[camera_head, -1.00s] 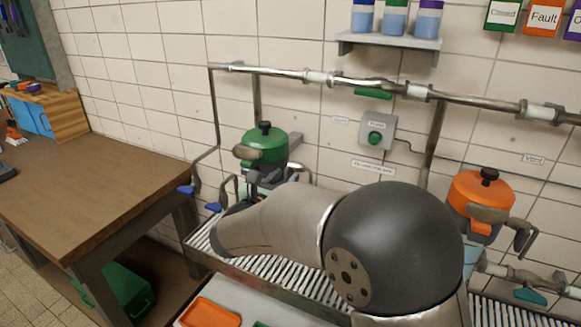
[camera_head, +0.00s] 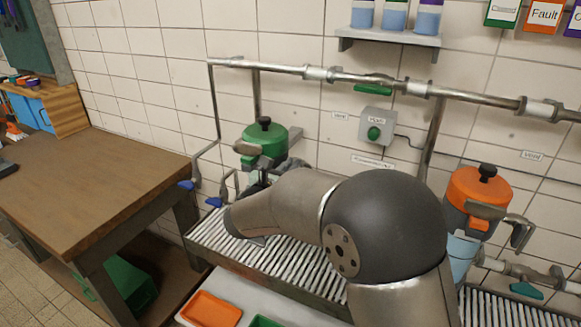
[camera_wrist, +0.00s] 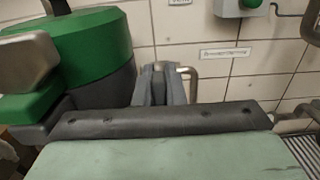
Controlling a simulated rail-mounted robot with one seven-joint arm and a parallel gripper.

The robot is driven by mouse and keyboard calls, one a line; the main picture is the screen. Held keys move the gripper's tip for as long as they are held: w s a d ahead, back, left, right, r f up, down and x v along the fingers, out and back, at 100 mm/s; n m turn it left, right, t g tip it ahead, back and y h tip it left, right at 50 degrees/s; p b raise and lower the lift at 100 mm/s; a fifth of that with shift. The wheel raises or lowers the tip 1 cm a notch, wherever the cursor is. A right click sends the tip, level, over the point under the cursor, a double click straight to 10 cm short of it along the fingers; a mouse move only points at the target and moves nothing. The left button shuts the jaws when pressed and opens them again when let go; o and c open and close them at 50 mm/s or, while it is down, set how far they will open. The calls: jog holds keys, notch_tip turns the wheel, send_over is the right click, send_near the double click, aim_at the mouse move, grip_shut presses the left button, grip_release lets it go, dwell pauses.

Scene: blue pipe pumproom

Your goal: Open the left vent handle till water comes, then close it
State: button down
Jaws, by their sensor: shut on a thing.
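A green pump (camera_head: 264,142) with a black knob stands at the left, near a "Vent" label (camera_head: 340,116). My gripper (camera_head: 258,180) is beside its lower right side, mostly hidden behind my own wrist in the head view. In the wrist view, the grey fingers of my gripper (camera_wrist: 160,84) are close together, shut on what looks like the left vent handle. A bent metal bar (camera_wrist: 194,84) of it shows just right of the fingers; the gripped part is hidden. The green pump (camera_wrist: 90,45) fills the wrist view's upper left. I see no running water.
A slatted drain grate (camera_head: 212,228) runs below. A grey box with a green button (camera_head: 376,132) is on the wall. A wooden bench (camera_head: 90,195) stands left.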

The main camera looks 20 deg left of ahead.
jog(key=n+p, duration=0.2)
jog(key=n, duration=0.2)
jog(key=shift+a+n, duration=0.15)
jog(key=shift+n, duration=0.15)
jog(key=shift+n+p, duration=1.05)
jog(key=shift+n, duration=0.55)
jog(key=shift+f, duration=0.15)
jog(key=c, duration=1.5)
grip_release()
jog(key=s+a+b, duration=0.2)
jog(key=s+b, duration=0.1)
jog(key=s, duration=1.4)
jog(key=shift+a+b, duration=0.4)
